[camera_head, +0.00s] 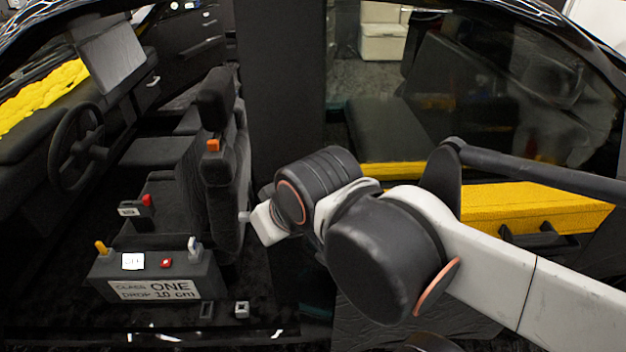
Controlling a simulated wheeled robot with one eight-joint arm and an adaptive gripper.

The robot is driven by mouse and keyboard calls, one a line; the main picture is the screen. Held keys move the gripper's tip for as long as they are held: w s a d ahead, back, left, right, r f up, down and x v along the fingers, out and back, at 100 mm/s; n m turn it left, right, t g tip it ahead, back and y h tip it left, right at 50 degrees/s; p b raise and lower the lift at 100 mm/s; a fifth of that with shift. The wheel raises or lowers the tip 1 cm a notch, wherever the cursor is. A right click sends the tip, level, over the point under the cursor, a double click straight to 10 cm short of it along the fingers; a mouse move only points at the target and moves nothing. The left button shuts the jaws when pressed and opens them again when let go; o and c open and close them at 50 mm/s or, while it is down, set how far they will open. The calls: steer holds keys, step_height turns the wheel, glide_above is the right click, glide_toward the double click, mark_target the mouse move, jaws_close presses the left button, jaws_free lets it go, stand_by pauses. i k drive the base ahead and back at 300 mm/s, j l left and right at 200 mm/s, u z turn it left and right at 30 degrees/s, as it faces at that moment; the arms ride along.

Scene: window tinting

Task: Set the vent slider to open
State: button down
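No label marks the vent slider, so I cannot tell for sure which control it is. A dark control box (150,270) stands low in the car in front of the seat. On it are an orange lever (101,247) at the left, a small white display (132,261), a red button (166,262) and a pale upright lever (193,246) at the right. My arm reaches in from the right. Its end, my gripper (247,217), is a small pale tip beside the seat, above and to the right of the box. Its fingers are too small and foreshortened to read.
The dark seat (212,185) carries an orange piece (213,145). A steering wheel (75,147) and tilted screen (111,53) are at the left. A small red-topped unit (137,206) sits behind the box. A dark pillar (282,75) and yellow-trimmed door (535,207) bound the opening.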

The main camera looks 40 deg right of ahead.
mark_target(244, 216)
steer(key=l+z, duration=0.15)
steer(key=i+j+z, duration=0.2)
steer(key=j+z, duration=0.15)
steer(key=j, duration=0.15)
steer(key=i+j+z, duration=0.1)
steer(key=j+z, duration=0.2)
steer(key=j, duration=0.25)
steer(key=j+z, duration=0.35)
steer(key=j, duration=0.2)
steer(key=l+u, duration=0.25)
steer(key=l, duration=0.55)
steer(key=z, duration=0.2)
